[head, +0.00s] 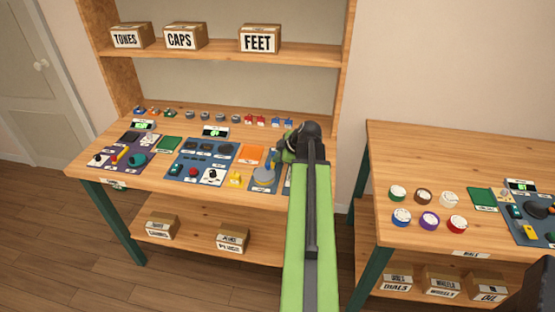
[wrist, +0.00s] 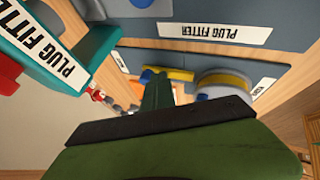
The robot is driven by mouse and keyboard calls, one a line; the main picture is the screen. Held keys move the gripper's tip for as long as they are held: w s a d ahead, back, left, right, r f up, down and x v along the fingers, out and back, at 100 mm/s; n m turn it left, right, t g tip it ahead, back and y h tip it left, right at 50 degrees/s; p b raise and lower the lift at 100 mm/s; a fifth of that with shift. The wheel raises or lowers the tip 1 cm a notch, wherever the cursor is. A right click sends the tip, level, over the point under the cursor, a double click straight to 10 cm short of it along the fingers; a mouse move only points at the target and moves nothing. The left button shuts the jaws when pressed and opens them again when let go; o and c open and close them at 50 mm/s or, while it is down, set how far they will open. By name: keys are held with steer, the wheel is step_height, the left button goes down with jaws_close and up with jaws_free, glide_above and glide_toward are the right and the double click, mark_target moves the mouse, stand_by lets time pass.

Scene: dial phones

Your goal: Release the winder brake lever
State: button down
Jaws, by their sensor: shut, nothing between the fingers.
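The winder, a round grey drum with blue parts (head: 264,175), stands on a blue-grey mat on the left bench. In the wrist view the drum (wrist: 222,80) is right of the fingers, with a partly cut-off label (wrist: 264,88) beside it. A yellow and blue bar (wrist: 170,74) lies just beyond the fingertips; I cannot tell whether it is the brake lever. My gripper (head: 287,152) is just right of the winder, partly hidden by my arm. In the wrist view its dark green fingers (wrist: 157,90) are together and empty. Contact with the bar cannot be told.
A teal block (wrist: 45,45) labelled PLUG FITTER looms close at the left of the wrist view. Another PLUG FITTER label (wrist: 200,31) is on a blue-grey surface above.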

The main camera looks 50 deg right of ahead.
steer(key=w+d, duration=0.1)
steer(key=d, duration=0.1)
steer(key=shift+w+d, duration=0.35)
steer(key=shift+d, duration=0.05)
steer(key=shift+s+a, duration=0.4)
steer(key=shift+a, duration=0.1)
steer(key=shift+s+a, duration=1.1)
steer(key=shift+a, duration=0.1)
steer(key=p+v, duration=0.8)
steer(key=v, duration=0.2)
steer(key=shift+d, duration=0.2)
steer(key=shift+s, duration=0.1)
